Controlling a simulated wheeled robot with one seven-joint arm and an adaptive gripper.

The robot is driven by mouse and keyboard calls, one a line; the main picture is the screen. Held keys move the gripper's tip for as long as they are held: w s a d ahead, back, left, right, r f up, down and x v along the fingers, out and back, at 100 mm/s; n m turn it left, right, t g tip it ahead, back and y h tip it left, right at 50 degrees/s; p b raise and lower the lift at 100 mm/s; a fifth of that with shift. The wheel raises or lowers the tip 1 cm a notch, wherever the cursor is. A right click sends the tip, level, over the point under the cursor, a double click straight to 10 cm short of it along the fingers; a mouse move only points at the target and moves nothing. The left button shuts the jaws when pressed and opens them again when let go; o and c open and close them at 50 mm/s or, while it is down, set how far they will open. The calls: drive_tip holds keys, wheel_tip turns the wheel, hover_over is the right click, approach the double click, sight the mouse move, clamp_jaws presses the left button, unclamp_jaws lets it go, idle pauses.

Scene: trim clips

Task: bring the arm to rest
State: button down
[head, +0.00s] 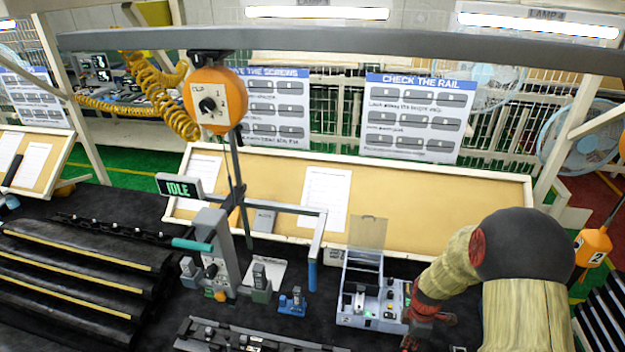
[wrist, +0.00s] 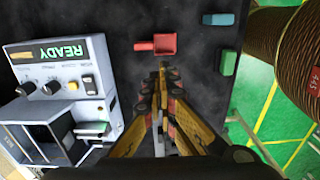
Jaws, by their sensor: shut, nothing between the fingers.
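My gripper (head: 424,318) is at the lower right of the head view, just right of the pale blue-grey machine (head: 350,318), partly hidden by my own arm. In the wrist view my gripper (wrist: 164,70) has its fingers together with nothing held. The fingers point at the black surface (wrist: 190,75), near a small red piece (wrist: 163,44) that lies just beyond the tips. I cannot tell whether the tips touch it. The machine with a READY display (wrist: 58,52) stands left of the fingers.
A green block (wrist: 228,62) and a teal block (wrist: 218,19) lie right of the red piece. A test stand (head: 215,250) with an IDLE sign (head: 179,187) and a small blue fixture (head: 292,303) stand left. A dark rail (head: 250,340) lies in front. An orange balancer (head: 215,100) hangs above.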

drive_tip(key=s+a+r+m+t+b, duration=0.2)
drive_tip(key=s+a+r+m+b, duration=0.3)
drive_tip(key=b, duration=0.7)
drive_tip(key=s+a+r+m+t+b, duration=0.3)
drive_tip(key=s+a+r+m+b, duration=0.2)
drive_tip(key=s+r+m+b, duration=0.5)
drive_tip(key=s+b, duration=0.2)
drive_tip(key=s, duration=0.2)
drive_tip(key=shift+s+m+t, duration=0.3)
drive_tip(key=shift+m, duration=0.1)
